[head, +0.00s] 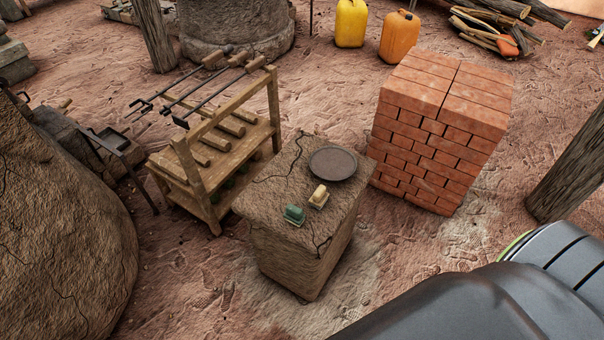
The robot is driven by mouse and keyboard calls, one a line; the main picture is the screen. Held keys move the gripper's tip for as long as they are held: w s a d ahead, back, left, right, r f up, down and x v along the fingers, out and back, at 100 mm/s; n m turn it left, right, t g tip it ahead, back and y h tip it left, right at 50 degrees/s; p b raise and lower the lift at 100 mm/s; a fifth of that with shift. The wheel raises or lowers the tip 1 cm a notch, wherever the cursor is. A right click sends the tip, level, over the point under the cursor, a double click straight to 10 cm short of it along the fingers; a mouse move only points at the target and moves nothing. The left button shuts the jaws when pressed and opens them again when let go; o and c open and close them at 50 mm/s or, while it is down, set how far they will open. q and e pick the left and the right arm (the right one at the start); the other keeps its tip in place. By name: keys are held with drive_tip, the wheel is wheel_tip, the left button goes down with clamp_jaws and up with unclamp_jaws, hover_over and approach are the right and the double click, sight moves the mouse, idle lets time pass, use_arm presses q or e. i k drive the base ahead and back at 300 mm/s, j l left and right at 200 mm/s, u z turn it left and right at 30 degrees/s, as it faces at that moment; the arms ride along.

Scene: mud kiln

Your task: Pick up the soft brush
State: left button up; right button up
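Two small block-like things lie on top of a cracked mud block: a green one (294,214) near its front edge and a cream one (319,196) just behind and to the right. Each has a pale lower part and looks like a brush, but they are too small to tell which is the soft brush. They lie apart. The mud block (268,205) is about waist-low and flat-topped. Neither of my grippers is in view. A dark grey part of my own body fills the lower right corner.
A dark round plate (333,164) lies behind the brushes. A wooden rack (203,181) with long-handled tools stands left, a red brick stack (440,130) right. A big mud kiln (60,230) is at far left, a wooden post (572,180) at right. Sandy ground is free in front.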

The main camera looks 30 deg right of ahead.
sight(293, 214)
drive_tip(key=z, duration=0.8)
